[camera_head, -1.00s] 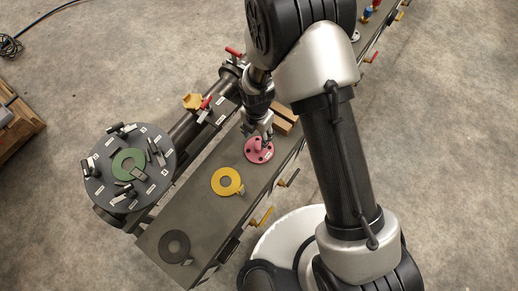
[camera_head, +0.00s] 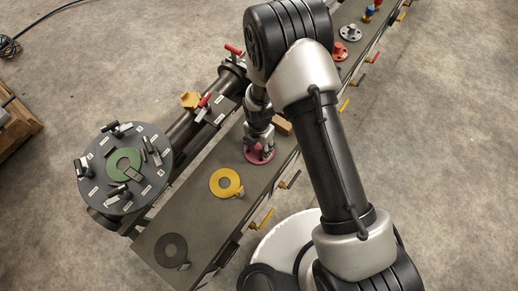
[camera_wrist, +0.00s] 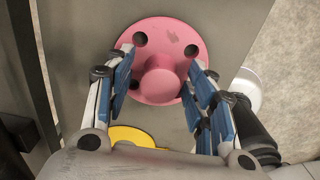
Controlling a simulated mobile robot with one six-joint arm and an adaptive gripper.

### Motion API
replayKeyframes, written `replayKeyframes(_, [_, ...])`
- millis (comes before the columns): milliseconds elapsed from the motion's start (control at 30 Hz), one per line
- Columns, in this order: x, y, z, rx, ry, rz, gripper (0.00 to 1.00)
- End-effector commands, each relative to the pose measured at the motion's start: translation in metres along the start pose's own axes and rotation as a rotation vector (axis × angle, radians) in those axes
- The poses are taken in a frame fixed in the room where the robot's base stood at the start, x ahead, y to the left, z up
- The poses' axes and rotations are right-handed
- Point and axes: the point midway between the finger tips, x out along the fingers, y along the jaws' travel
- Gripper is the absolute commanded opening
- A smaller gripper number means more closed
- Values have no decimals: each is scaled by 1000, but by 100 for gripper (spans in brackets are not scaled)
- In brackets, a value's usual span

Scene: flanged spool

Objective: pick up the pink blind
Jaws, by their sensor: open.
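The pink blind (camera_head: 251,157) is a round flange with bolt holes and a raised central hub. It lies on the grey bench top (camera_head: 205,210), mostly hidden under my gripper (camera_head: 259,146) in the head view. In the wrist view the pink blind (camera_wrist: 157,32) fills the upper middle. I cannot tell how high the fingertips are above the bench.
A yellow ring gasket (camera_head: 225,183) and a dark grey ring (camera_head: 171,250) lie nearer on the bench. A flanged spool (camera_head: 96,187) with a green ring (camera_head: 123,163) and loose bolts stands left. A wooden block (camera_head: 282,126) lies right behind my gripper.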

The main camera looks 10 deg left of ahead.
Motion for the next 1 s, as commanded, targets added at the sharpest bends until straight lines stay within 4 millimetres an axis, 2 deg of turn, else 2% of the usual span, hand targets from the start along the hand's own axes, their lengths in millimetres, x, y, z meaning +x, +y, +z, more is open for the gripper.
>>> replayKeyframes(67, [0,0,0,0,0,0,46])
replayKeyframes(767, [0,0,0,0,1,-1,0])
replayKeyframes(1000, [0,0,0,0,1,-1,0])
